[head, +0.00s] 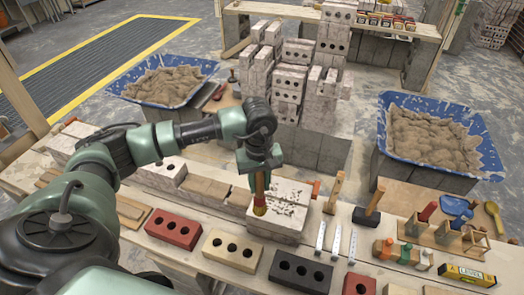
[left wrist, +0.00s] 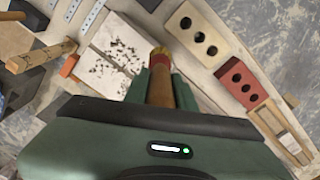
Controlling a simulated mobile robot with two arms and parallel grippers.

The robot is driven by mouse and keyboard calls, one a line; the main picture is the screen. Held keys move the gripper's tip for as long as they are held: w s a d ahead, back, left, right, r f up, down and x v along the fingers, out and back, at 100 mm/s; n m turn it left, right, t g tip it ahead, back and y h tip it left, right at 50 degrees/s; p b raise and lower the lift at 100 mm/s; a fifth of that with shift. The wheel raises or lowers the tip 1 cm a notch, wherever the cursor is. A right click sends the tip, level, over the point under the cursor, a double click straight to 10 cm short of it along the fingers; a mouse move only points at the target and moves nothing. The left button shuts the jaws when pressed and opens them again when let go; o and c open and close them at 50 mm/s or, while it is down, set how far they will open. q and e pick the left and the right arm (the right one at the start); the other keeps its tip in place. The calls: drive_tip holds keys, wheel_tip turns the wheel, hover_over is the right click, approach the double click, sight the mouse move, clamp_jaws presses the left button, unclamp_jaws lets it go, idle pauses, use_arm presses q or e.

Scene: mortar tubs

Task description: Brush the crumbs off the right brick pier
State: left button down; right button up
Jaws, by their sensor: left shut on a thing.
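The right brick pier (head: 280,228) is a low stack of pale bricks at the middle of the bench. Dark crumbs (head: 290,196) are scattered over its top; they also show in the left wrist view (left wrist: 118,54). My left gripper (head: 260,176) is shut on a brush (head: 259,205) with a wooden handle, a red band and a yellowish tip. The brush points down at the left part of the pier top; I cannot tell whether its tip touches. In the left wrist view the brush (left wrist: 160,92) stands between the fingers (left wrist: 161,86). My right gripper is out of view.
Red (head: 173,228), cream (head: 232,249) and dark (head: 300,271) cored bricks lie along the front. A hammer (head: 371,205) and metal strips (head: 337,241) lie right of the pier. Blue mortar tubs stand behind at left (head: 128,92) and right (head: 398,158).

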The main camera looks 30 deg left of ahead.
use_arm(q)
drive_tip(key=w+a+r+n, duration=0.4)
drive_tip(key=r, duration=0.1)
drive_tip(key=f, duration=0.1)
drive_tip(key=f+b, duration=0.1)
drive_tip(key=f, duration=0.1)
drive_tip(key=f+b, duration=0.1)
drive_tip(key=f, duration=0.1)
drive_tip(key=shift+w+a, duration=0.1)
drive_tip(key=shift+w, duration=0.25)
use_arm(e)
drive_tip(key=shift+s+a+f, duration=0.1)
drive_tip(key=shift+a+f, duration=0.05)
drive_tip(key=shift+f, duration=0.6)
